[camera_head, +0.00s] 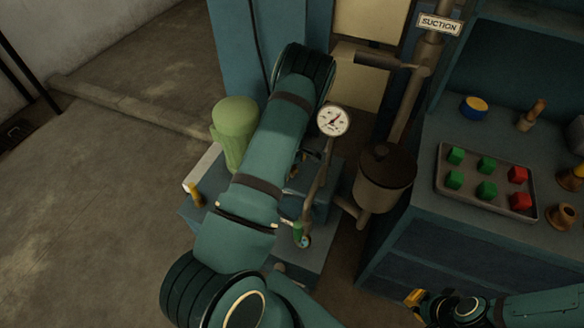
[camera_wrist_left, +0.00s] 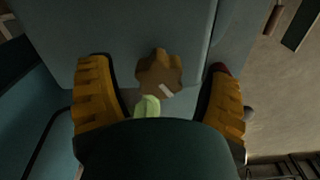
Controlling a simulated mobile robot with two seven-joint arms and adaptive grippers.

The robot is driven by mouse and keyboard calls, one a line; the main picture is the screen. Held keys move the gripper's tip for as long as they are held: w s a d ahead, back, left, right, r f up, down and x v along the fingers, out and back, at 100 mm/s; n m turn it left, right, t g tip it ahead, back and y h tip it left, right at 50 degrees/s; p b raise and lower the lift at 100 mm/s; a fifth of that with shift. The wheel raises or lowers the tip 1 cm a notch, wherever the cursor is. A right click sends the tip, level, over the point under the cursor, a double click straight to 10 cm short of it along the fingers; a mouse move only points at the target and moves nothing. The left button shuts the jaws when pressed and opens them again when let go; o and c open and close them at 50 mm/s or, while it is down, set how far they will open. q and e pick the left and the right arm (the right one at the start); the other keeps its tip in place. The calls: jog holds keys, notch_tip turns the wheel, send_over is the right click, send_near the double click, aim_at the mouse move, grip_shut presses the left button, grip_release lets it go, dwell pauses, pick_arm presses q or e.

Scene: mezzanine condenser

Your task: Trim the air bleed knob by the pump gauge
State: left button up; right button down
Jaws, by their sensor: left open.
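In the left wrist view a brown, lobed knob (camera_wrist_left: 159,73) with a pale mark stands in front of a grey-teal surface. My left gripper (camera_wrist_left: 156,68) is open, with one yellow finger on each side of the knob and gaps between. A pale green piece (camera_wrist_left: 147,106) shows just below the knob, partly covered by my gripper body. In the head view the round white pump gauge (camera_head: 334,121) stands on a pipe beside my left arm. That arm hides most of the pump, and I cannot make out the knob there. My right gripper (camera_head: 414,297) is at the bottom right, its jaws unclear.
A green motor (camera_head: 235,128) stands left of my left arm. A dark pot (camera_head: 384,179) and the suction pipe (camera_head: 407,105) stand right of the gauge. The right bench holds a tray (camera_head: 483,201) of green and red blocks. The left floor is clear.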

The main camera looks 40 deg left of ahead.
pick_arm(q)
notch_tip(320, 180, up, 12)
dwell(0.5)
dwell(0.4)
jog(key=s+d+f+m+h, duration=0.1)
jog(key=s+d+f+m, duration=0.3)
jog(key=d, duration=0.4)
jog(key=s+d+f+m, duration=0.3)
jog(key=d+f+m, duration=0.1)
jog(key=d, duration=0.3)
jog(key=s+d+r+m+h, duration=0.1)
jog(key=s+d+m, duration=0.3)
jog(key=d, duration=0.4)
jog(key=s+d+r+m+t+h, duration=0.1)
jog(key=s+d+m, duration=0.3)
jog(key=d, duration=0.5)
jog(key=shift+s+d+m+t+h, duration=0.2)
jog(key=shift+d+m+t+h, duration=0.15)
jog(key=shift+m, duration=0.55)
jog(key=shift+a, duration=0.1)
dwell(1.8)
